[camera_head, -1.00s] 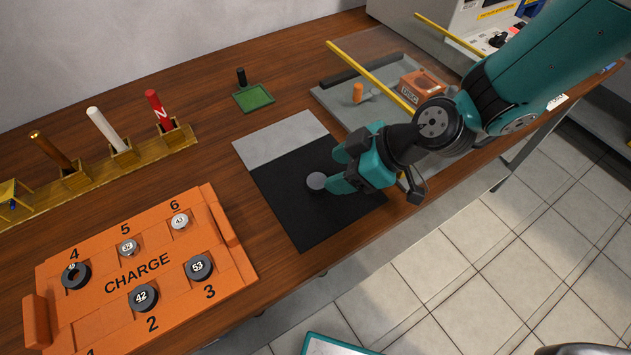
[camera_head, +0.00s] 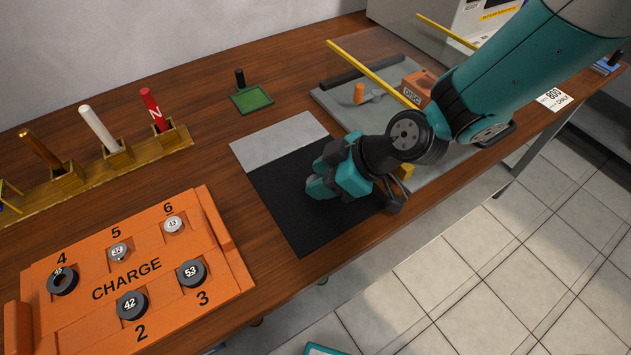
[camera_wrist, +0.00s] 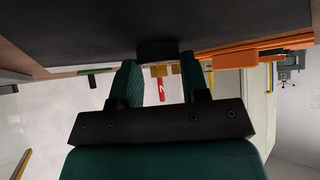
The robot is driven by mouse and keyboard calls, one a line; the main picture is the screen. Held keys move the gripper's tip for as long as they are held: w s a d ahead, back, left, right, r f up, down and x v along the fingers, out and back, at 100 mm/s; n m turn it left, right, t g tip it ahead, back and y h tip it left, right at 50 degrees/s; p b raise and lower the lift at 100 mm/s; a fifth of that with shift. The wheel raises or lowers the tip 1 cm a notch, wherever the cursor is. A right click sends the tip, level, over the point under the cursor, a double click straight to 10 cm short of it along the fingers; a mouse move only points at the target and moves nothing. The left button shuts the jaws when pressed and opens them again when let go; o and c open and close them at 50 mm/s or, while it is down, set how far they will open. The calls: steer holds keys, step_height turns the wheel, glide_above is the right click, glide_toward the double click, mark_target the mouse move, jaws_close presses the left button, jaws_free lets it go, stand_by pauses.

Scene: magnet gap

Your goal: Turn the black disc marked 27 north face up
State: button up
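A black disc (camera_wrist: 157,50) is at the fingertips of my gripper (camera_wrist: 158,70) in the wrist view. It shows nearly edge-on, against the dark mat (camera_wrist: 230,18), and no number or pole mark can be read. The two teal fingers stand apart, about a disc's width from each other. I cannot tell whether they press on the disc. In the head view my gripper (camera_head: 322,186) is low over the black mat (camera_head: 290,222), and it hides the disc.
An orange CHARGE tray (camera_head: 125,268) with numbered discs stands at the front left. Behind it a wooden rack (camera_head: 110,160) holds several rods. A green pad (camera_head: 252,98) lies beyond the pale half of the mat. A yellow bar (camera_head: 370,72) crosses the grey board at the right.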

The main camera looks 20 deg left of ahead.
steer(key=shift+c, duration=1.3)
steer(key=shift+r+p, duration=1.55)
steer(key=shift+r, duration=0.95)
